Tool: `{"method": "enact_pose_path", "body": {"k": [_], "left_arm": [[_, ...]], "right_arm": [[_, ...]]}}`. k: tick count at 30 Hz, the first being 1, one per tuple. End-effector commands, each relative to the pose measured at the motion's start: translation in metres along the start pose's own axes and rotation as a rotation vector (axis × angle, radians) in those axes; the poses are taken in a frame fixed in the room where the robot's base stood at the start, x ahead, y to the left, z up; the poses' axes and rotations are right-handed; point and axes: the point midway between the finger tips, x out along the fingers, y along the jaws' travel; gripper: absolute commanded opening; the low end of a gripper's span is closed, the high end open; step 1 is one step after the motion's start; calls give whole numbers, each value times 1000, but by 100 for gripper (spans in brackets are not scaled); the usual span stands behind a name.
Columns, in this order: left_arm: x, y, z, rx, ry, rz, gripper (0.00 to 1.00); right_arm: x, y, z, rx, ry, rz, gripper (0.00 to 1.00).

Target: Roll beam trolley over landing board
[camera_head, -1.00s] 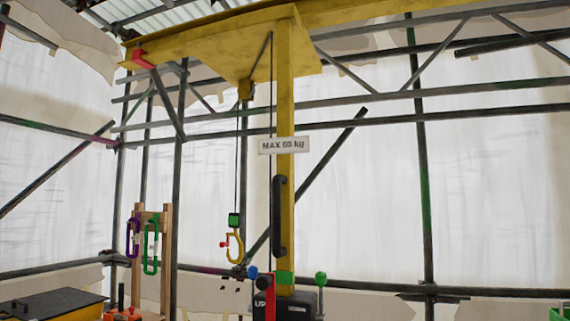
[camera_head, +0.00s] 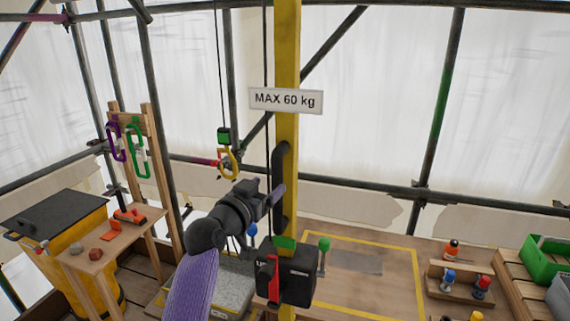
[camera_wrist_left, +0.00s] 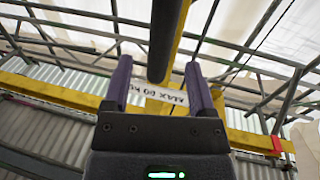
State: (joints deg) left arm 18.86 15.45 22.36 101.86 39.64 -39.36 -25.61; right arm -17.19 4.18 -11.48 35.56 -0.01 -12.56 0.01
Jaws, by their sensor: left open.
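The yellow trolley mast (camera_head: 288,60) hangs down the middle of the head view, with a "MAX 60 kg" sign (camera_head: 286,100). A long black handle (camera_head: 281,160) is fixed along it. My left gripper (camera_head: 274,193) is open beside the handle's lower half. In the left wrist view the handle (camera_wrist_left: 166,35) shows ahead, in line with the gap between the purple fingers (camera_wrist_left: 160,80); contact cannot be told. A yellow hook (camera_head: 229,165) hangs left of the mast. A yellow-outlined wooden board (camera_head: 375,285) lies below right. My right gripper is not in view.
A black control box (camera_head: 288,270) with levers sits low on the mast. A wooden stand (camera_head: 128,145) holds purple and green carabiners. A bench and a yellow bin (camera_head: 85,240) stand left. Bottles and a green crate (camera_head: 545,258) stand right. Scaffold poles surround the area.

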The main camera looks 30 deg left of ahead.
Motion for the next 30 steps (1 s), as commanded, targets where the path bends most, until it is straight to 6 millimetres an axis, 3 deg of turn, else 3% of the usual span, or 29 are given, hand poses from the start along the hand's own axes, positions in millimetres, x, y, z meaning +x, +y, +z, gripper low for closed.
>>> {"method": "enact_pose_path", "body": {"k": [3, 9, 21, 30], "left_arm": [[28, 0, -2, -3, 0, 0, 73], [57, 0, 0, -2, -1, 0, 73], [66, 0, 1, 1, -2, -1, 73], [66, 0, 1, 1, -2, -1, 9]], "right_arm": [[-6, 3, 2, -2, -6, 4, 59], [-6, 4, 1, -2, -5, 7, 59], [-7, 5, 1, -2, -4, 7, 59], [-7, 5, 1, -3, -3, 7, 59]]}}
